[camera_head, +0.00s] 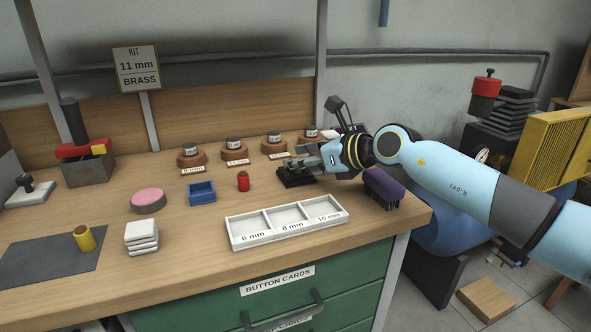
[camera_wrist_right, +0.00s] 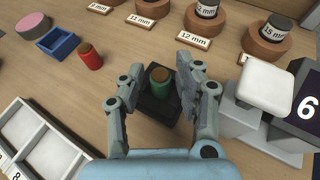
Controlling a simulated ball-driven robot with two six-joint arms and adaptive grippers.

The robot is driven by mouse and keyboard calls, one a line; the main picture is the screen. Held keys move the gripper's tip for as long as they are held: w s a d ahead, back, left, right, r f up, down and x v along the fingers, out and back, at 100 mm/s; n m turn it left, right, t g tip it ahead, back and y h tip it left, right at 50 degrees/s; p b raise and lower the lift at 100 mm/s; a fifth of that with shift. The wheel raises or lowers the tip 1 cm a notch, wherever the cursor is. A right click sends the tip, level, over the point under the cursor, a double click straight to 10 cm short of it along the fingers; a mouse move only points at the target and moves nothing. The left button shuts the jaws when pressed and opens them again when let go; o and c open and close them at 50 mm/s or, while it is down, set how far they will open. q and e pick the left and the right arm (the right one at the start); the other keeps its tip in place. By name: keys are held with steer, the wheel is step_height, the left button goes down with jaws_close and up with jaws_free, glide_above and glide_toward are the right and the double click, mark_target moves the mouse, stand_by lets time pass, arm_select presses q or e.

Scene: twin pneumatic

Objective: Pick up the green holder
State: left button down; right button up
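The green holder (camera_wrist_right: 160,86) is a small green cylinder with a brown top. It stands upright on a black block (camera_wrist_right: 157,108) in the right wrist view. My right gripper (camera_wrist_right: 158,76) is open, with one finger on each side of the holder and a visible gap to each. In the head view my right gripper (camera_head: 298,166) is over the black block (camera_head: 293,181), and the holder is hidden behind the fingers. My left gripper is not in view.
A red holder (camera_head: 243,182), a blue tray (camera_head: 202,194) and a white sorting tray (camera_head: 286,222) are near the gripper. A purple brush (camera_head: 383,187) lies below my right arm. Round wooden stands (camera_head: 234,151) line the back. A yellow holder (camera_head: 84,238) stands on the dark mat (camera_head: 45,262).

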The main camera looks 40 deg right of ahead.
jaws_close()
steer(key=shift+r, duration=0.15)
